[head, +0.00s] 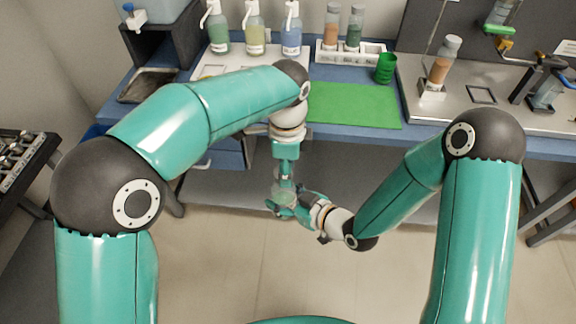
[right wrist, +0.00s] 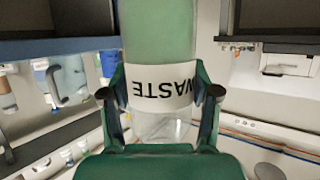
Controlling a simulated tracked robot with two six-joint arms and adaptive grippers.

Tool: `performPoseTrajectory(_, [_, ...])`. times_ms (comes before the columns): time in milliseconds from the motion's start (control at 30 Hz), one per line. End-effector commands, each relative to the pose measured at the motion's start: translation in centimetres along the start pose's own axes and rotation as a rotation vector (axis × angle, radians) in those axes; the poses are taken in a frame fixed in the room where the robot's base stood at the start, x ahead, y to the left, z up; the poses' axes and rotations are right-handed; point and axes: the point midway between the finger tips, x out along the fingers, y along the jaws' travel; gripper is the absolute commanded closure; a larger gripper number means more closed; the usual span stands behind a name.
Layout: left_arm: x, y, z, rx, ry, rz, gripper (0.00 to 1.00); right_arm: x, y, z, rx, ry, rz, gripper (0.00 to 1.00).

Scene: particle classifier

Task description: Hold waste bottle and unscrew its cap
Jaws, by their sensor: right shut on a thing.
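The waste bottle (right wrist: 158,30) shows large in the right wrist view, with green contents, a clear part and a white label whose word WASTE reads upside down. My right gripper (right wrist: 160,95) is shut on it, one finger on each side at the label. In the head view my right gripper (head: 285,203) holds the bottle in front of the bench, below my left gripper (head: 284,180). My left gripper points down at the bottle. Its fingertips are too small to tell open or shut, and I cannot make out the cap.
The blue bench (head: 350,140) behind carries a green mat (head: 352,104), a green cup (head: 385,68) and several pump bottles (head: 254,30). A bottle with orange contents (head: 440,65) stands at right. The floor (head: 230,265) in front is clear.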

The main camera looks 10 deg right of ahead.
Motion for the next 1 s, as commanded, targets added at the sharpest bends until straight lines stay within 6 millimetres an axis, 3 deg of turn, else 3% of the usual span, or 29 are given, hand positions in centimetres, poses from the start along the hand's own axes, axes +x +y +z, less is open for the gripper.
performPoseTrajectory(33, [0.1,-0.5,0.1,0.0,0.0,-0.015,0.88,-0.1,-0.5,-0.2,-0.012,0.005,-0.013,1.0])
performPoseTrajectory(100, [0.1,-0.5,0.1,0.0,0.0,-0.017,0.99,-0.1,-0.6,-0.2,-0.014,0.006,-0.015,1.0])
performPoseTrajectory(367, [0.1,-0.7,0.3,-0.092,-0.003,-0.018,1.0,-0.1,-0.7,-0.2,-0.017,0.006,-0.018,1.0])
performPoseTrajectory(467, [0.1,-0.9,0.3,-0.259,-0.007,-0.017,1.0,-0.1,-0.7,-0.2,-0.017,0.007,-0.019,1.0])
performPoseTrajectory(1000, [0.1,-1.3,1.4,-1.503,-0.032,-0.008,1.0,-0.1,-0.7,-0.3,-0.017,0.008,-0.018,1.0])
